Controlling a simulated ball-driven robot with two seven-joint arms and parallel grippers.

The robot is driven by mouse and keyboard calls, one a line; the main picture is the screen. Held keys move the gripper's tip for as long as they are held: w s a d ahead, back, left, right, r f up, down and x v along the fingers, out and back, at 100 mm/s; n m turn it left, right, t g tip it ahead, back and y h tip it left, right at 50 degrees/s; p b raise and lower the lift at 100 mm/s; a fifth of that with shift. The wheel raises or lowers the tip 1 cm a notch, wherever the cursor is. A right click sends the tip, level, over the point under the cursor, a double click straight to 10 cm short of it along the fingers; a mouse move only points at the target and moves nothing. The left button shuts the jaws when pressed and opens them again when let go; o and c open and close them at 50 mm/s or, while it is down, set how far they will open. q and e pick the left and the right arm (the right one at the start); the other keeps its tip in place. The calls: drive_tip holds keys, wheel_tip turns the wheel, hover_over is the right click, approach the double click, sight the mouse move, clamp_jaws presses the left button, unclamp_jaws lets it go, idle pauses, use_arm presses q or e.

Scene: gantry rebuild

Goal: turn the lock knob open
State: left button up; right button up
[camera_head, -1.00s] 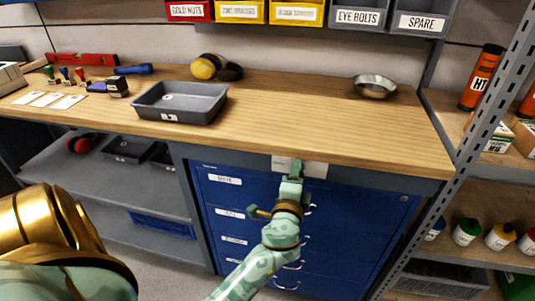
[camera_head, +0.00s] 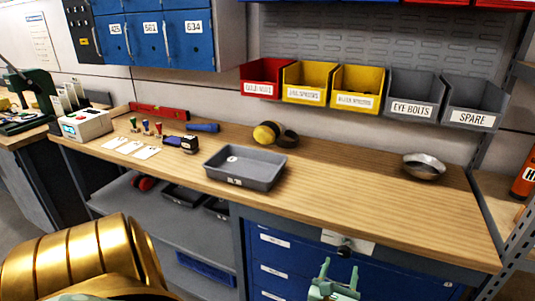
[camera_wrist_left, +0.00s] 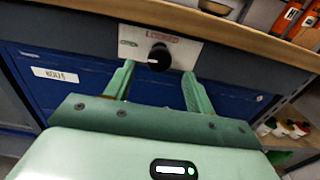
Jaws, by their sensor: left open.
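The lock knob (camera_head: 345,250) is a small black round knob on a white plate (camera_head: 330,237) under the workbench's front edge. In the left wrist view the knob (camera_wrist_left: 159,57) shows a pale mark on its left side; the plate (camera_wrist_left: 188,52) reads "LOCKED" in red above it and has a small green label to its left. My left gripper (camera_head: 340,268) is open, its fingers pointing at the plate just below the knob in the head view. In the wrist view its fingertips (camera_wrist_left: 158,70) stand either side of the knob, apart from it. My right gripper is not in view.
Blue drawers (camera_head: 284,250) lie below the plate. On the wooden bench (camera_head: 330,190) are a grey tray (camera_head: 245,168), a metal bowl (camera_head: 423,166) and ear defenders (camera_head: 275,134). Labelled bins (camera_head: 412,98) hang behind. A metal rack post (camera_head: 518,255) stands at the right.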

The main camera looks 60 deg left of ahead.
use_arm(q)
drive_tip(key=p+v, duration=0.1)
drive_tip(key=v, duration=0.9)
drive_tip(key=s+f+n+g+h, duration=0.1)
drive_tip(key=s+f+n+g, duration=0.2)
drive_tip(key=f, duration=0.6)
drive_tip(key=s+a+f+n+g+h, duration=0.1)
drive_tip(key=s+f+n+g+h, duration=0.1)
drive_tip(key=s+f, duration=0.5)
drive_tip(key=s+a+f+n+g+h, duration=0.1)
drive_tip(key=s+f+n+g, duration=0.3)
drive_tip(key=f, duration=0.8)
drive_tip(key=shift+s+a+f+n+g+h, duration=0.2)
drive_tip(key=shift+s+n+g+h, duration=0.1)
drive_tip(key=shift+s+g+h, duration=0.15)
drive_tip(key=s+f+n+g+h, duration=0.1)
drive_tip(key=s+f+n, duration=0.2)
drive_tip(key=s+n, duration=0.2)
drive_tip(key=s+d+f+n+g+h, duration=0.1)
drive_tip(key=s+n, duration=0.5)
drive_tip(key=s, duration=0.6)
drive_tip(key=s+d+f+n+g+h, duration=0.1)
drive_tip(key=s+f+n+g+h, duration=0.1)
drive_tip(key=s+f+n, duration=0.3)
drive_tip(key=s+f+g, duration=0.1)
drive_tip(key=s, duration=0.2)
drive_tip(key=shift+s+n, duration=0.3)
drive_tip(key=shift+s, duration=0.1)
